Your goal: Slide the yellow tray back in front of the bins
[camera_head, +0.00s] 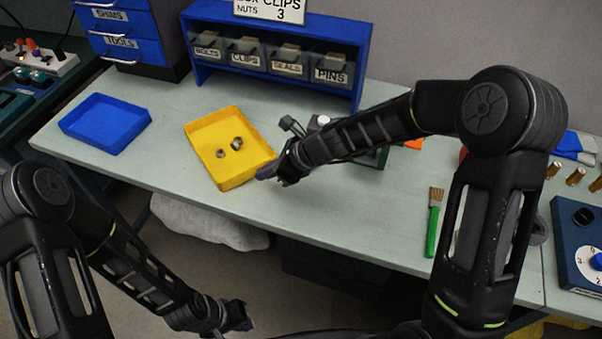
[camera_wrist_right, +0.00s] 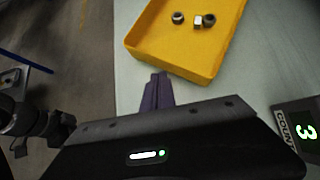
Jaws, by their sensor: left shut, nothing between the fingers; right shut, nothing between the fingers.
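The yellow tray (camera_head: 208,167) lies on the bench, turned at an angle, with several small metal nuts in it. It also shows at the top of the right wrist view (camera_wrist_right: 170,50). The bins (camera_head: 282,60) stand behind it in a blue rack, labelled bolts, clips, seals and pins. My right gripper (camera_head: 268,172) is shut and empty at the tray's near right corner; the right wrist view shows its fingers (camera_wrist_right: 157,90) close to the tray's outer wall. I cannot tell whether they touch. My left gripper (camera_head: 238,318) is shut and empty, low in front of the bench.
A blue tray (camera_head: 105,124) lies to the left of the yellow tray, with bare bench between them. A green-handled brush (camera_head: 433,222) lies at the right. A counter showing 3 (camera_wrist_right: 304,130) is right of the gripper in the wrist view. Bare bench lies between tray and rack.

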